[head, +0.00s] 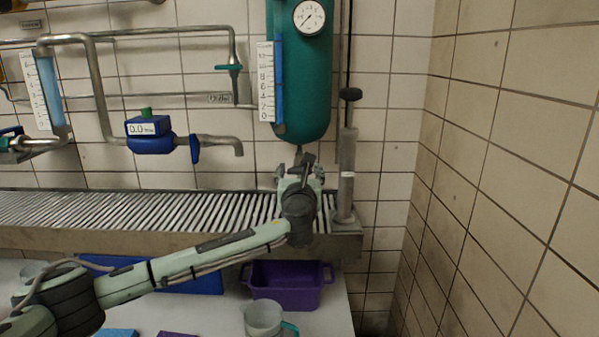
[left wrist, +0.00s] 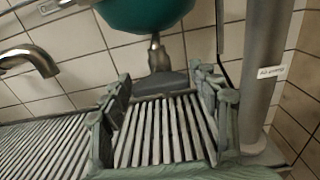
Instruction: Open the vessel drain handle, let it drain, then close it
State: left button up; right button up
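The green vessel (head: 300,90) hangs on the tiled wall with a round gauge and a blue level tube (head: 278,80) beside a scale. Its lower end and metal drain outlet (left wrist: 155,52) show in the left wrist view. A dark grey drain handle (left wrist: 150,84) lies roughly crosswise below the outlet. My left gripper (head: 300,168) is just under the vessel, in front of the drain. Its fingers (left wrist: 163,85) are spread apart in the left wrist view, with the handle showing between and beyond them. Contact cannot be told. My right gripper is not in view.
A slatted metal drain bench (head: 150,208) runs below. A grey upright pipe (head: 346,165) stands close right of my gripper. A purple bin (head: 285,293), a blue tray (head: 200,281) and a clear jug (head: 262,318) are in front. A blue meter (head: 150,135) is at left.

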pick_arm(q)
jog(key=c, duration=0.8)
jog(key=shift+o, duration=0.2)
